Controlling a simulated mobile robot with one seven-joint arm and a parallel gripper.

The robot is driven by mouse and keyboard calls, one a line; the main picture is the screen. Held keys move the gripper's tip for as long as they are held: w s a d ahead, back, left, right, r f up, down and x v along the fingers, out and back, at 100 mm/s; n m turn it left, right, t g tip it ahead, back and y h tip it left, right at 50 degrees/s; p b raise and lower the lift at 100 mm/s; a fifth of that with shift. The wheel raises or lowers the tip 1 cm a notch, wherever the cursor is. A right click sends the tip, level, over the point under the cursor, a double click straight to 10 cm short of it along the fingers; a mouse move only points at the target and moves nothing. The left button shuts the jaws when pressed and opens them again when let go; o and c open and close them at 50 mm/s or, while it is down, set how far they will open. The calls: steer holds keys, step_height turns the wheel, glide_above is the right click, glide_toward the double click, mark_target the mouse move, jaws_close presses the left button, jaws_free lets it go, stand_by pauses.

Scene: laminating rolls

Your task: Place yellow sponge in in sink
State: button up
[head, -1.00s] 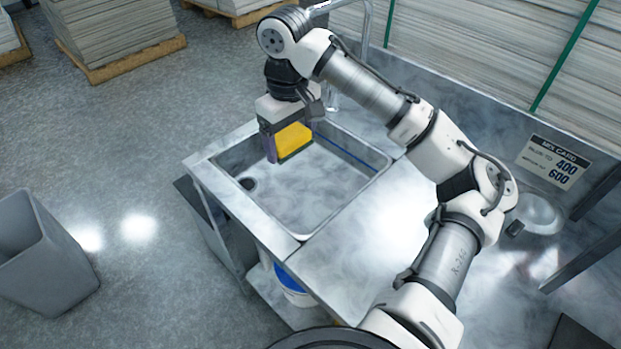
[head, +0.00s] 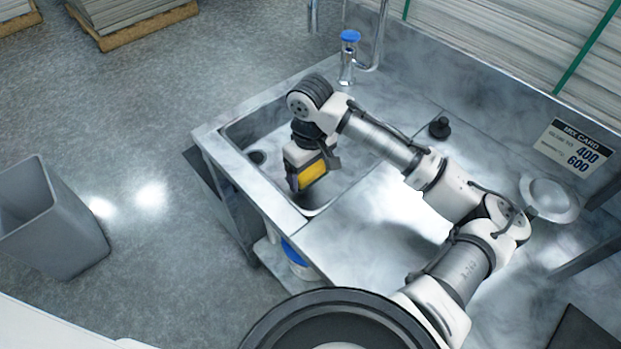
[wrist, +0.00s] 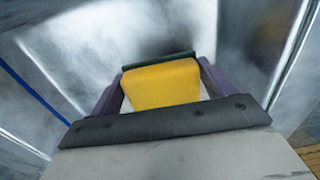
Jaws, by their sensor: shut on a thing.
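The yellow sponge (head: 311,173) is held in my gripper (head: 308,182), over the near part of the metal sink (head: 239,133). In the wrist view, my gripper (wrist: 160,88) is shut on the yellow sponge (wrist: 162,83), one finger on each side, with a dark green layer along the sponge's far edge. The sink basin (wrist: 70,40) surrounds it in that view. I cannot tell whether the sponge touches the basin floor. My arm hides much of the basin's right side in the head view.
A faucet with a blue top (head: 349,45) stands at the sink's back edge. A black knob (head: 439,128) and a metal bowl-like object (head: 550,199) sit on the counter (head: 345,245). A grey bin (head: 50,220) stands on the floor at left. A mix card (head: 573,147) is at the back right.

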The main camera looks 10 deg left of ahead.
mark_target(311, 189)
steer(key=shift+f, duration=1.9)
steer(key=shift+f, duration=0.15)
steer(key=o, duration=1)
steer(key=shift+c, duration=0.2)
step_height(311, 189, up, 12)
steer(key=shift+r+b, duration=0.2)
steer(key=shift+b, duration=0.35)
